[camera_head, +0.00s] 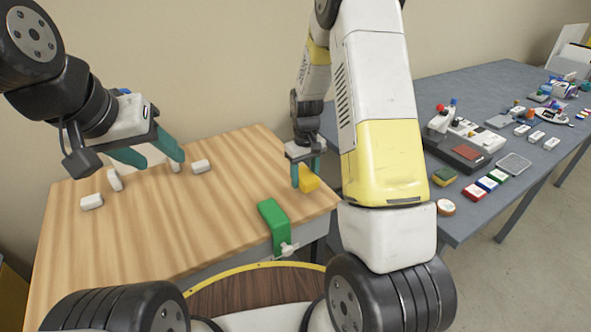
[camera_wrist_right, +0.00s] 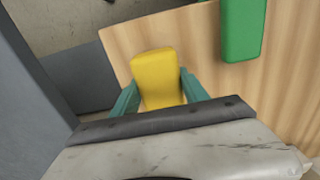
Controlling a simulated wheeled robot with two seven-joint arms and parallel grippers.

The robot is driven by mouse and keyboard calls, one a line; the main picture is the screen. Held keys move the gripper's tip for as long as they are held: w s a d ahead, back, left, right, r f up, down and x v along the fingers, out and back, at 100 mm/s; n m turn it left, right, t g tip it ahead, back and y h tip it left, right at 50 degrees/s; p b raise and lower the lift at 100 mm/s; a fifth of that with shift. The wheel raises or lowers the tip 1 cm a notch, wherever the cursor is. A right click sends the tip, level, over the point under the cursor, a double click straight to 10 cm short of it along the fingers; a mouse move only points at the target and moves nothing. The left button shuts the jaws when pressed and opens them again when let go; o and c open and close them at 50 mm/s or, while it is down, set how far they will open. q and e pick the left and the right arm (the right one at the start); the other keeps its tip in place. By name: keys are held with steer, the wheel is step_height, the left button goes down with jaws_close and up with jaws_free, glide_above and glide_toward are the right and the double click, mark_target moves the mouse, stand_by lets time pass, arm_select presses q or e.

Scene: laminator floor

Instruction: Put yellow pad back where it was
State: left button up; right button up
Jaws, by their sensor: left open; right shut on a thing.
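The yellow pad (camera_head: 311,184) is between the fingers of my right gripper (camera_head: 306,172), near the right edge of the wooden table (camera_head: 150,235). In the right wrist view the yellow pad (camera_wrist_right: 155,70) sticks out ahead of the two teal fingers of my right gripper (camera_wrist_right: 160,95), which grip its near end from both sides. Whether it touches the tabletop or hangs just above it, I cannot tell. My left gripper (camera_head: 150,158) is open and empty above the back left of the wooden table, near small white blocks.
A green clamp-like block (camera_head: 272,218) sits at the wooden table's front edge, close to the yellow pad. Several white blocks (camera_head: 115,180) lie at the table's left and back. A grey table (camera_head: 470,225) on the right holds red, blue and green pads (camera_head: 487,184), a sponge (camera_head: 444,177) and a machine (camera_head: 456,150).

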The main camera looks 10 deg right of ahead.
mark_target(305, 173)
steer(key=shift+w+f, duration=0.15)
steer(key=shift+f, duration=1.6)
steer(key=shift+f, duration=0.1)
steer(key=o, duration=1.6)
step_height(305, 173, up, 12)
steer(key=shift+f, duration=0.1)
steer(key=s+r+m+t, duration=0.15)
steer(key=s+r, duration=0.35)
steer(key=r, duration=0.5)
steer(key=s+a+r+m+t+y, duration=0.1)
steer(key=s+r+t, duration=0.1)
steer(key=s+r, duration=0.3)
steer(key=s+a+r+m+t+y, duration=0.1)
steer(key=s+r, duration=0.4)
steer(key=s, duration=0.9)
steer(key=shift+s+r+t, duration=0.15)
steer(key=shift+r+t, duration=0.05)
steer(key=shift+t, duration=0.65)
